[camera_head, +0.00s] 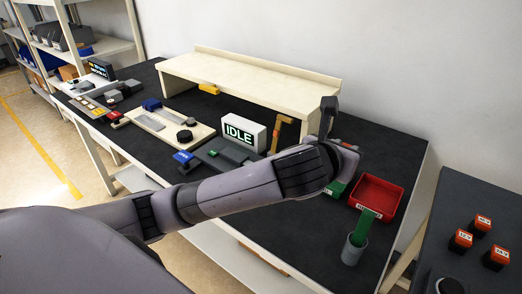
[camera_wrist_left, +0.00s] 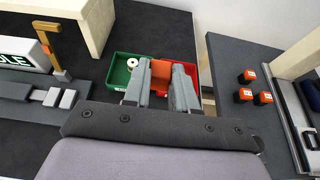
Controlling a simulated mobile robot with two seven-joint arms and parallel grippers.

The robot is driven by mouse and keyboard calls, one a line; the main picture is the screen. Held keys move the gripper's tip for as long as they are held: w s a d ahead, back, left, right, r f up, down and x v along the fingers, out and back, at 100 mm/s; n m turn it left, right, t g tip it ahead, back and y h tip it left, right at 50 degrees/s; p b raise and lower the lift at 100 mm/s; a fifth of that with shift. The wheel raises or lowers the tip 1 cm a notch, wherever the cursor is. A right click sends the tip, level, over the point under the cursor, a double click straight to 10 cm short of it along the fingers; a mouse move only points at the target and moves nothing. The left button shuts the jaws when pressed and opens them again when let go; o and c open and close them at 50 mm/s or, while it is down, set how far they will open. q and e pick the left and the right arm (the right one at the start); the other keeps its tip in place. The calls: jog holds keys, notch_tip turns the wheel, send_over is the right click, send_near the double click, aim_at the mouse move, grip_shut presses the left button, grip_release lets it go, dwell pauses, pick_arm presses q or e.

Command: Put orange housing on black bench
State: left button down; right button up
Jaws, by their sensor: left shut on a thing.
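My left gripper (camera_wrist_left: 161,70) is shut on an orange housing (camera_wrist_left: 162,76) in the left wrist view, with a finger on each side of it. It is held over the area of the green and red bins. In the head view my own arm hides most of this gripper and the housing. The black bench (camera_head: 428,220) stands at the right in the head view, and also at the right in the left wrist view (camera_wrist_left: 226,68). Three orange housings with white labels (camera_head: 483,223) stand on it. My right gripper is not in view.
A red bin (camera_head: 391,190) and a green bin (camera_wrist_left: 116,78) with a white ring-like part sit on the dark worktable (camera_head: 405,150). A grey cup (camera_head: 352,254) with a green strip stands in front. A cream shelf (camera_head: 250,78) and an IDLE display (camera_head: 239,133) lie left.

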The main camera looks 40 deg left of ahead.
aim_at(324, 225)
pick_arm(q)
notch_tip(324, 225, down, 20)
jog(key=b, duration=0.3)
jog(key=shift+b, duration=0.35)
jog(key=shift+f, duration=0.15)
jog(key=c, duration=0.9)
grip_release()
jog(key=p+v, duration=0.1)
jog(key=v, duration=1.1)
